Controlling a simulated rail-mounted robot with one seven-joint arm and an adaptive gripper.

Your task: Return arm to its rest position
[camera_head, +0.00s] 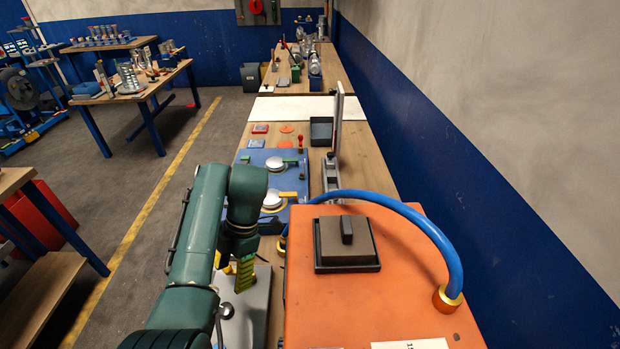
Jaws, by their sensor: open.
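My green arm (200,230) rises from the bottom left, bends at the top and points down over the left side of the workbench. My gripper (241,272) hangs at its lower end, small and partly hidden by the arm. It is open, and I see nothing held in it. It is above or close to a grey metal plate (258,300), left of the orange box; whether it touches anything cannot be told.
The orange box (410,285) with a blue hose (400,207) stands close on the right. A blue panel (262,178) with round silver parts lies farther along the bench. The blue and grey wall (450,150) bounds the right; open floor (130,190) is left.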

